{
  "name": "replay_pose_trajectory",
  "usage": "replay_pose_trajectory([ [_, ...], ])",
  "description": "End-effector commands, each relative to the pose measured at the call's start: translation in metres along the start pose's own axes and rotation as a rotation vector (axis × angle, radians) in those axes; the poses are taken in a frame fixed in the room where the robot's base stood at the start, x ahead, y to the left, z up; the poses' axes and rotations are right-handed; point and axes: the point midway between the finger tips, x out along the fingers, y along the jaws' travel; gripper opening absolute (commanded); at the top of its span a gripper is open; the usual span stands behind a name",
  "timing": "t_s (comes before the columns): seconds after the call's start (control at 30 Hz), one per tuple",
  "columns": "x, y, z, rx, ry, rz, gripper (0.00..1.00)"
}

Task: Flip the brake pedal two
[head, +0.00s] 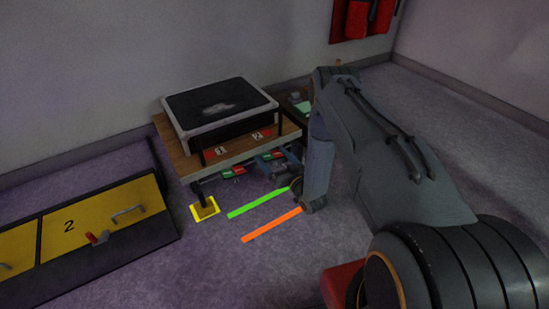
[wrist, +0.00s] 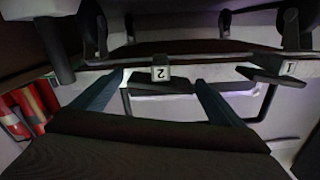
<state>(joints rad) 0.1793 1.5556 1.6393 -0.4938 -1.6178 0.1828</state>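Brake pedal two (wrist: 162,88) is a dark flat bar with a pale tag marked 2 (wrist: 160,73) in the wrist view. My gripper (wrist: 160,78) is open, with one blue-grey finger on each side of this pedal. Space shows between the fingers and the pedal, and I cannot tell whether either touches it. Pedal one, with a tag marked 1 (wrist: 290,68), lies to the right, outside the fingers.
The wooden table (head: 168,135) carries a black-topped case (head: 215,108) and red labels 1 and 2. Red-green tags (head: 232,172) hang below its front edge. Green (head: 258,203) and orange (head: 272,225) strips lie on the floor. A yellow cabinet (head: 90,222) stands left.

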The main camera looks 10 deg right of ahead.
Motion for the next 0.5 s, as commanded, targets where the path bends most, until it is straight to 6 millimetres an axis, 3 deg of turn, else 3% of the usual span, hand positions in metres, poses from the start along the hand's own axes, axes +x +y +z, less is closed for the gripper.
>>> replay_pose_trajectory([
  [0.23,-0.007,0.0,0.0,0.0,-0.002,0.0,0.92],
  [0.5,-0.049,0.0,-0.002,0.001,-0.002,0.003,0.92],
])
